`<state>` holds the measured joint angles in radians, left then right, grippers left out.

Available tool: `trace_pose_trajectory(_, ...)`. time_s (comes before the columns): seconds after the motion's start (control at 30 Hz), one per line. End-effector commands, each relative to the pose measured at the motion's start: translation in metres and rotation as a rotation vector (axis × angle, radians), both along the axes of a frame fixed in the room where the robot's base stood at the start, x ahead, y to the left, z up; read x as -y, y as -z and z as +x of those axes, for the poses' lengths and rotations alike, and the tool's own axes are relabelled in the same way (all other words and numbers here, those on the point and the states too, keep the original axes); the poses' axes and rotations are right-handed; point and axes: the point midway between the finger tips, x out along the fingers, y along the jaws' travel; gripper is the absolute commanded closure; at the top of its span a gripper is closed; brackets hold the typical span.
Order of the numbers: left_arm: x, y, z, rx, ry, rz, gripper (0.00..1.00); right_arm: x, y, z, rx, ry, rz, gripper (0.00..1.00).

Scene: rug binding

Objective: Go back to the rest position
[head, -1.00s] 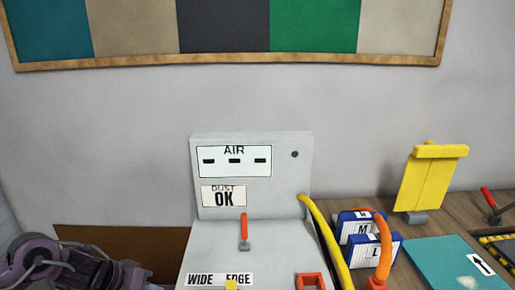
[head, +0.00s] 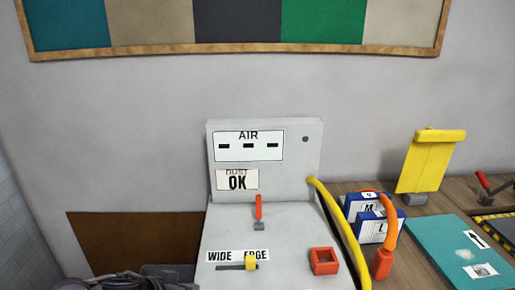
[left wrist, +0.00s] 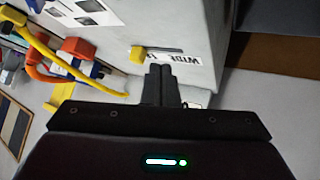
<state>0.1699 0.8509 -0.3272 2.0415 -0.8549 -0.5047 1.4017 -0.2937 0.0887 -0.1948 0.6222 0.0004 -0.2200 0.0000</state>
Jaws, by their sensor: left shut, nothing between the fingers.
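My left gripper (left wrist: 160,72) shows in the left wrist view with its two dark fingers shut together and nothing between them. The grey machine (head: 225,195) with AIR and DUST OK labels fills the middle of the head view. In the left wrist view the fingertips appear in front of or beside the machine's sloped panel, by the WIDE EDGE label (left wrist: 181,60); I cannot tell the gap. In the head view only dark parts of my left arm show at the bottom left edge, and the fingers are not clear there. My right gripper is not in view.
The machine carries an orange lever (head: 258,210), a yellow slider (head: 251,259) and a red square frame (head: 323,261). To its right are a yellow hose (head: 334,220), blue boxes (head: 370,233), an orange-handled tool (head: 383,262), a yellow stand (head: 428,165) and a teal mat (head: 440,245).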

Motion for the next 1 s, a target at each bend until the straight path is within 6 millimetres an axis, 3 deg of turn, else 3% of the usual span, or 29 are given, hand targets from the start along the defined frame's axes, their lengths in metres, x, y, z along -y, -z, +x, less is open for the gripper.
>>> trace_pose_trajectory(0.1,0.023,0.003,-0.010,0.079,-0.017,0.039,1.00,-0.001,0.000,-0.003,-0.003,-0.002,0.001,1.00)
trace_pose_trajectory(0.23,0.030,0.005,-0.029,0.121,-0.093,0.129,1.00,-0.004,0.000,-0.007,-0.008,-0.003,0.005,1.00)
trace_pose_trajectory(0.5,-0.003,0.022,-0.092,-0.062,-0.221,0.316,1.00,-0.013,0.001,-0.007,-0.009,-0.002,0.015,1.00)
trace_pose_trajectory(0.87,-0.032,0.044,-0.185,-0.410,-0.218,0.379,1.00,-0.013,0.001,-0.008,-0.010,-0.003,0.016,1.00)
trace_pose_trajectory(1.0,-0.031,0.076,-0.180,-0.432,-0.206,0.388,1.00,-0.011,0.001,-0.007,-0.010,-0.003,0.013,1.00)
